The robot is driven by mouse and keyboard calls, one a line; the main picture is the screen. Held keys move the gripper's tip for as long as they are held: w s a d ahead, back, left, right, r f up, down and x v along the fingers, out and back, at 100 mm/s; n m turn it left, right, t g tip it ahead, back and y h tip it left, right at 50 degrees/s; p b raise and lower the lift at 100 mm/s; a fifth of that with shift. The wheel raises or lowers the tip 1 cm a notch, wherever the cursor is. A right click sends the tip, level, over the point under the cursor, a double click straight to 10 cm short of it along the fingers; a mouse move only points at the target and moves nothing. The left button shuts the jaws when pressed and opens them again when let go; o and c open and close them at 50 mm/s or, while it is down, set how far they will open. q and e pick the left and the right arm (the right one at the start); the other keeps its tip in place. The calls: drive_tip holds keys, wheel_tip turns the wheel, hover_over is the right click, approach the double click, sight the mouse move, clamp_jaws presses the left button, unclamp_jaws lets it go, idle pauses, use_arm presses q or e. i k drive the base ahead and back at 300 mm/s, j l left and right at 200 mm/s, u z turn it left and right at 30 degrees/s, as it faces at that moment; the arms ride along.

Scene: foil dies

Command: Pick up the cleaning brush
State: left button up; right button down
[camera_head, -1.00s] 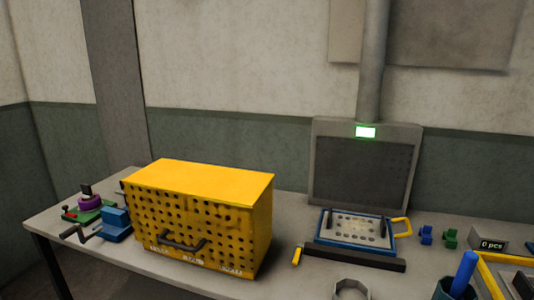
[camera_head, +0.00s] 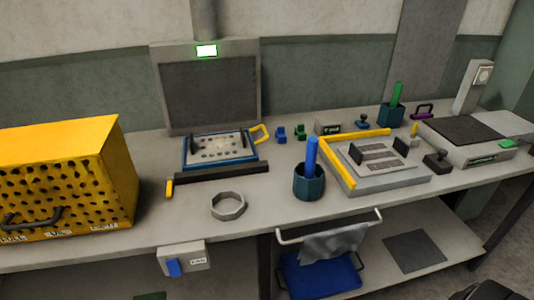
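No brush bristles show, so I cannot tell for sure which thing is the cleaning brush. A blue handle (camera_head: 311,155) stands upright in a dark teal cup (camera_head: 308,187) near the middle of the bench. A green handle (camera_head: 396,93) stands in a second dark teal cup (camera_head: 390,117) at the back right. The lower ends of both handles are hidden in the cups. Neither of my grippers is in view.
A yellow perforated box (camera_head: 65,180) fills the bench's left. A blue-framed plate (camera_head: 218,150) lies before a grey panel. A metal ring (camera_head: 228,206) lies near the front edge. A yellow-railed fixture (camera_head: 380,174) sits right of the blue-handle cup. A blue bin (camera_head: 320,277) is below.

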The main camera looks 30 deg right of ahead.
sight(313, 142)
drive_tip(key=z, duration=1.25)
